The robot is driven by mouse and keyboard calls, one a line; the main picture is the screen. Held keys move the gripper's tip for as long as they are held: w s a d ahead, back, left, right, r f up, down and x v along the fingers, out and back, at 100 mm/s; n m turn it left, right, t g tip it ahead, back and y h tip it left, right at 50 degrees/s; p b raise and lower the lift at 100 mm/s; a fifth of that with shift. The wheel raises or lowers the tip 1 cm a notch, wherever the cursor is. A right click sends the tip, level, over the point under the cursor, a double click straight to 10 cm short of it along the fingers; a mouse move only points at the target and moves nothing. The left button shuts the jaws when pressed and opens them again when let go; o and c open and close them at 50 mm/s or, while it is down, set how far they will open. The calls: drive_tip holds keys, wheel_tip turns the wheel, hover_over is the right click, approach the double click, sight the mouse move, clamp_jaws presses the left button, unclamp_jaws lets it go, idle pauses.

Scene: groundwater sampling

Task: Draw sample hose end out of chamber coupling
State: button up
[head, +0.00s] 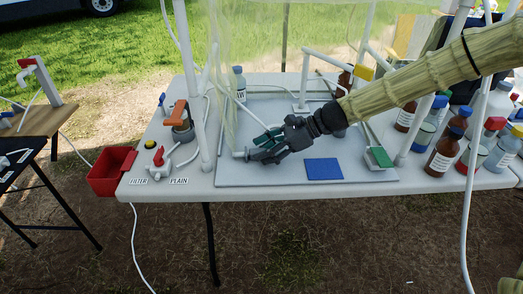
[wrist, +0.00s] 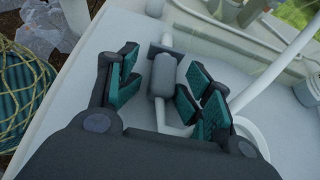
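My gripper (head: 266,147) is low over the grey board on the white table, inside the clear-walled chamber. In the wrist view, its teal-padded fingers (wrist: 162,88) stand apart on both sides of a grey cylindrical fitting (wrist: 162,76). A gap shows on the left, and the right pads are close to the fitting; contact cannot be told. The fitting has a dark square collar (wrist: 164,50) at its far end and a white tube (wrist: 180,129) at its near end. Which part is hose end and which is coupling is unclear. A thin white hose (head: 246,110) runs to my gripper in the head view.
A blue pad (head: 323,169) lies right of my gripper, and a green pad (head: 379,156) is further right. White posts (head: 196,110) frame the chamber. Several bottles (head: 446,150) crowd the right side. A red bin (head: 111,171) hangs at the left edge.

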drive_tip(key=shift+v, duration=3.7)
